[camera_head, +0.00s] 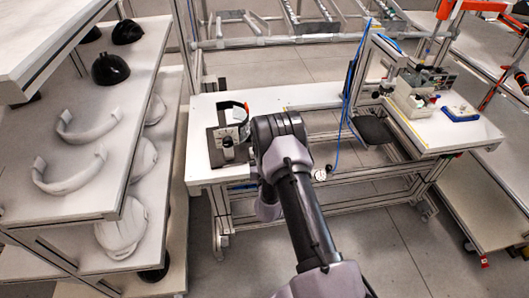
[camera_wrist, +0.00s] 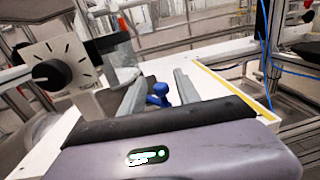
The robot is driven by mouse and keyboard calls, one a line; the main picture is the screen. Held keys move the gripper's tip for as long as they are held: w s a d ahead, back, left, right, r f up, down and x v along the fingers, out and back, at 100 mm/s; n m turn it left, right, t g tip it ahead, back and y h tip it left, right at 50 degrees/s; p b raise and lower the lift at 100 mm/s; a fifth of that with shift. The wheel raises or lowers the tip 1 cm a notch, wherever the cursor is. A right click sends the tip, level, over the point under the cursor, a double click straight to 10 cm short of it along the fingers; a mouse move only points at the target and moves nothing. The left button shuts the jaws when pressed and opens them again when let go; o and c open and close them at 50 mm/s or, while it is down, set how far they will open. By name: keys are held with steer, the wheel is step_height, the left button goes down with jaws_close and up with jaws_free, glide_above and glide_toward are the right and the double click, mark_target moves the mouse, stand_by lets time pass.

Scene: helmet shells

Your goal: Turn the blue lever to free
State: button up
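The blue lever (camera_wrist: 158,94) shows in the wrist view as a small blue knob-ended part low over the white table top. It appears between the two grey fingers of my gripper (camera_wrist: 160,80), which stand apart, one on each side, with visible gaps. I cannot tell how deep between the fingers it lies. Its lower part is hidden behind the gripper body, so its setting cannot be read. In the head view my arm covers the lever and the gripper fingers.
A dial panel with a black knob (camera_wrist: 52,73) stands left of my gripper; its box also shows in the head view (camera_head: 227,141). The white workbench (camera_head: 285,95) has clear room behind. A shelf with helmet shells (camera_head: 85,125) stands left. A blue hose (camera_head: 346,95) hangs right.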

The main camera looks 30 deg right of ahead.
steer(key=b+v, duration=0.5)
steer(key=v, duration=1.2)
steer(key=shift+b, duration=0.3)
steer(key=shift+a, duration=0.1)
